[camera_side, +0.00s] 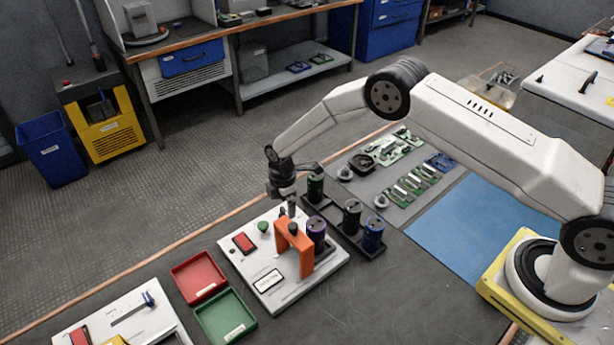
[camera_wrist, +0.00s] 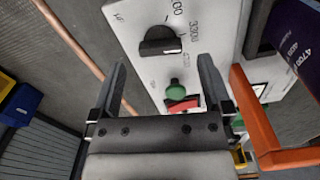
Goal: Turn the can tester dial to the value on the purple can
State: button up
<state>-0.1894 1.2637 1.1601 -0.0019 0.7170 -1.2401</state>
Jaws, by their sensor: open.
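The white tester panel (camera_side: 283,285) stands on the bench. Its black dial (camera_wrist: 160,41) shows in the wrist view beside printed values, one reading 3300; I cannot tell its exact setting. The purple can (camera_side: 316,232) stands upright beside the panel's orange arch (camera_side: 306,262). In the wrist view the purple can (camera_wrist: 283,25) carries a label that appears to read 4700. My gripper (camera_side: 287,208) hangs over the far part of the panel. In the wrist view my gripper (camera_wrist: 163,72) is open and empty, the dial lying beyond its fingertips. The dial is not clear in the side view.
A green can (camera_side: 315,188), a black can (camera_side: 352,217) and a blue can (camera_side: 372,234) stand in a dark rack close by. The panel has a green button (camera_wrist: 178,87). Red (camera_side: 198,278) and green (camera_side: 225,318) trays lie left of the panel. The blue mat (camera_side: 470,235) is clear.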

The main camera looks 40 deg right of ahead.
jog(key=shift+f, duration=1.45)
jog(key=c, duration=1.2)
jog(key=shift+c, duration=0.2)
jog(key=shift+m, duration=0.4)
jog(key=m, duration=0.9)
jog(key=shift+m, duration=0.3)
